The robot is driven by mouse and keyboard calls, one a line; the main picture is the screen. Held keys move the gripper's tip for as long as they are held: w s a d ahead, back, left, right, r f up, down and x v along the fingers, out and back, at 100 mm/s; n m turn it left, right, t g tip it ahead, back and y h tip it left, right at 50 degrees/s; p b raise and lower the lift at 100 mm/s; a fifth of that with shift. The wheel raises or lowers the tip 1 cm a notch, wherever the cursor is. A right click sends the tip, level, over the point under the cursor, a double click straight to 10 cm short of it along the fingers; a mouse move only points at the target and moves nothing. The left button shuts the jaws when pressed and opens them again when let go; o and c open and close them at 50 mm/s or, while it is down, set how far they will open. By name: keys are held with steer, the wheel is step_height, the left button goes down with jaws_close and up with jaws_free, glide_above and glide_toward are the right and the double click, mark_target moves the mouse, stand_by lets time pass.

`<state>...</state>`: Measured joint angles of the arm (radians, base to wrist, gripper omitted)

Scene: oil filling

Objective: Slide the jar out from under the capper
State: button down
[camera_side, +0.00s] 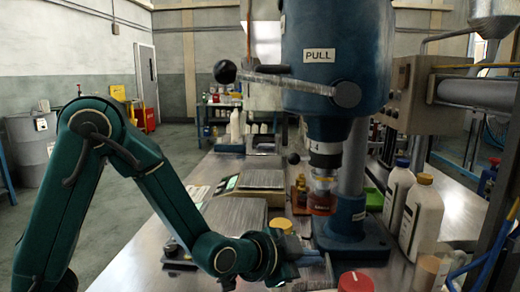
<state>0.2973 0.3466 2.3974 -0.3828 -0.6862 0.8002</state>
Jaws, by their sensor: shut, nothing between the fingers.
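The jar (321,201) holds reddish-orange liquid and stands upright on the base of the blue capper (335,40), below the capper's dark head (325,152). The head's lower end comes down at the jar's top; I cannot tell whether they touch. My gripper (318,258) is shut and empty, low in front of the capper base, nearer the camera than the jar and apart from it. Its fingers are small and partly blurred against the bench.
The capper's lever (285,83) sticks out to the left above. White bottles (421,215) stand right of the base. A red-lidded container (355,282) is at the front edge. Scales (235,217) sit on the bench to the left.

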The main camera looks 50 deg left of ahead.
steer(key=s+a+r+n+g, duration=0.2)
steer(key=s+a+n+g, duration=0.1)
steer(key=s, duration=0.8)
steer(key=s+a+r+n+g, duration=0.2)
steer(key=s+a+n+g, duration=0.1)
steer(key=s, duration=0.8)
steer(key=shift+r+n+g, duration=0.2)
steer(key=shift+n+g, duration=0.1)
steer(key=shift+n, duration=0.5)
steer(key=shift+w+a, duration=0.1)
